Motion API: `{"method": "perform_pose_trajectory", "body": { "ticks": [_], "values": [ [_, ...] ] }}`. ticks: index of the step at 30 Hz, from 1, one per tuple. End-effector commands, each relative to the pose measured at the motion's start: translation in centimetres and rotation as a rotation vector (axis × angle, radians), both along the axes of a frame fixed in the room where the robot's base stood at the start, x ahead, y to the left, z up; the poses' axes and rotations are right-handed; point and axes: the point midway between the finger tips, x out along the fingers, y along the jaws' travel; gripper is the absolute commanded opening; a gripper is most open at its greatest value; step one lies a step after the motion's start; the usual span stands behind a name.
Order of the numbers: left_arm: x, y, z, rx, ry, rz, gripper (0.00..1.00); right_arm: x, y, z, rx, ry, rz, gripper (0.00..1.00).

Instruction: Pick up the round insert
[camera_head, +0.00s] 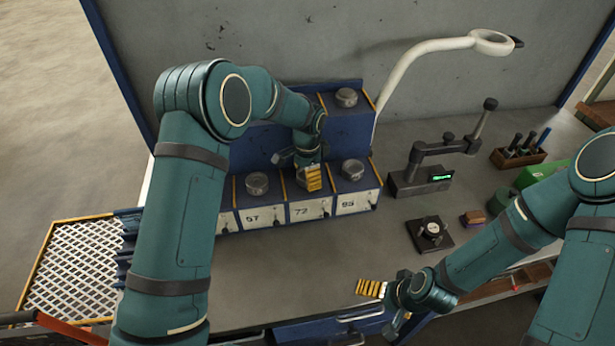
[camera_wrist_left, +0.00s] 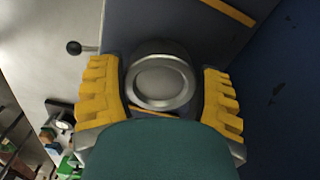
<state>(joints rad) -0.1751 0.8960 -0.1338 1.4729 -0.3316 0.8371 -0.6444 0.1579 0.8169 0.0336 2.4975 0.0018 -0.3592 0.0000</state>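My left gripper (camera_head: 311,178) points down over the compartment block marked 73 (camera_head: 309,209), which stands in a blue rack. In the left wrist view a round metal insert (camera_wrist_left: 160,82) lies between its two yellow fingers, which stand apart on either side of it. Whether the fingers touch the insert is unclear. In the head view this insert is hidden behind the gripper. Similar round inserts sit on block 57 (camera_head: 257,183), on block 95 (camera_head: 352,169) and on the upper shelf (camera_head: 346,97). My right gripper (camera_head: 384,305) is open and empty over the front edge of the bench.
A gauge stand with a green display (camera_head: 420,180) stands right of the rack, with a black dial base (camera_head: 430,233) in front. A white arm lamp (camera_head: 430,48) curves up behind. A tool holder (camera_head: 518,152) and green box are far right. The bench before the rack is clear.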

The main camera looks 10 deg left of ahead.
Motion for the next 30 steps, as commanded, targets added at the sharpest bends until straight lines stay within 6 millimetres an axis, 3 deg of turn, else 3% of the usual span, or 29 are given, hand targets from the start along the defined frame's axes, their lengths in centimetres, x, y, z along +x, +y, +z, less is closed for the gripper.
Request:
{"method": "perform_pose_trajectory", "body": {
  "ticks": [1,3,17,23,30],
  "values": [
    [0.0,0.0,0.0,0.000,0.000,0.000,0.42,0.0,0.0,0.0,0.000,0.000,0.000,1.00],
    [0.0,0.0,0.0,0.000,0.000,0.000,0.21,0.0,0.0,0.0,0.000,0.000,0.000,1.00],
    [0.1,-0.1,0.8,-0.002,-0.005,0.000,0.20,0.0,0.0,0.0,0.000,0.000,0.000,1.00],
    [0.2,-0.1,4.1,-0.002,-0.008,0.000,0.20,0.0,0.0,-0.1,0.000,0.000,0.000,1.00],
    [0.1,-0.1,10.0,-0.002,-0.008,0.000,0.19,0.0,0.0,-0.2,0.000,0.000,0.000,1.00]
  ]
}}
